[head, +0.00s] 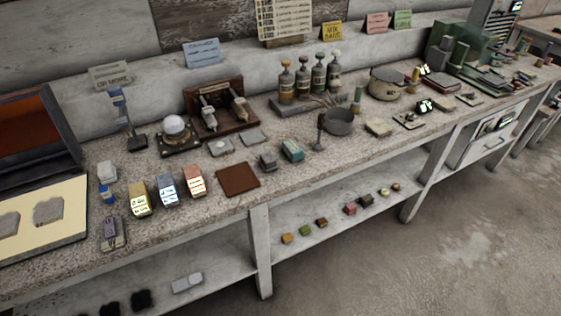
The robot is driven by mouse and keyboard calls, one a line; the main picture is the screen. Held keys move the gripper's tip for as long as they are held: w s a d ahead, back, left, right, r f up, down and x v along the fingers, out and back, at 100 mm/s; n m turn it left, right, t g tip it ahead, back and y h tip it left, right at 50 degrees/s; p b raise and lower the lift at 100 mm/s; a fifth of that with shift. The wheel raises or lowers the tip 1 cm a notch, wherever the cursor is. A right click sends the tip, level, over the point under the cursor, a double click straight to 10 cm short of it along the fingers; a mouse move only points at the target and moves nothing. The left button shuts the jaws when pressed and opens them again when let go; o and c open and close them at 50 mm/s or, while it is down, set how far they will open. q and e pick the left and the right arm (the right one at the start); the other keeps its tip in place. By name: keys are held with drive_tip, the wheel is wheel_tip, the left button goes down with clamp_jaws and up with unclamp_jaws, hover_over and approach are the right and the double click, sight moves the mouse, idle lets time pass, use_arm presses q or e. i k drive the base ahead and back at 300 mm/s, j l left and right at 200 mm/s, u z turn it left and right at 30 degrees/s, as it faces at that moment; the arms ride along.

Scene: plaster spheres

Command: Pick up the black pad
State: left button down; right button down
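Two small black, fuzzy-edged shapes lie on the lower shelf at the bottom left. The right one, which looks like a black pad (141,299), is fully visible. The other black piece (110,309) is left of it and runs close to the bottom edge of the picture. I cannot tell which of them is the task's pad. A flat square dark brown pad (238,180) lies on the bench top near its front edge. Neither of my grippers is in view.
A pale grey block (187,283) lies right of the black pieces. The speckled bench top (330,174) overhangs the shelf (300,243), with a white leg (260,250) in front. Several small coloured blocks sit farther right. The concrete floor (440,260) is clear.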

sight(268, 161)
drive_tip(key=u, duration=1.55)
drive_tip(key=z, duration=1.55)
drive_tip(key=i+l+u, duration=0.15)
drive_tip(key=l+u, duration=0.2)
drive_tip(key=i+l+u, duration=0.1)
drive_tip(key=l+u, duration=0.6)
drive_tip(key=l, duration=0.15)
